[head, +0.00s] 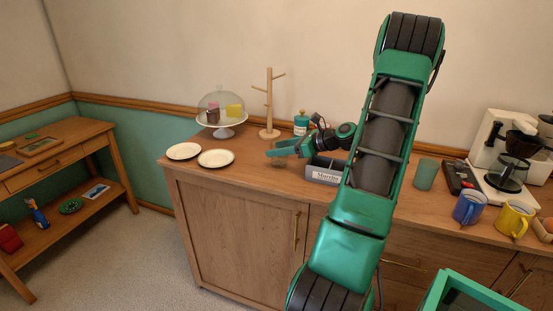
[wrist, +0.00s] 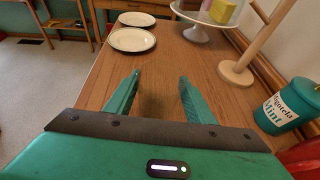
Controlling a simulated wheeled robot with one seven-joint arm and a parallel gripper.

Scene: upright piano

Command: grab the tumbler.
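A teal-green tumbler (head: 426,173) stands upright on the wooden counter in the head view, right of my raised arm and left of the coffee maker. My gripper (head: 272,148) is well to the left of it, low over the counter and pointing left. In the wrist view my gripper (wrist: 160,78) has its two green fingers spread apart. Between them I see counter wood and a dark patch; I cannot tell whether it is only shadow. The tumbler does not show in the wrist view.
Two white plates (head: 184,151) and a domed cake stand (head: 222,125) are left of my gripper. A wooden mug tree (head: 268,110) and teal canister (head: 301,122) stand behind. A labelled grey box (head: 324,172), blue mug (head: 469,207) and yellow mug (head: 514,218) also occupy the counter.

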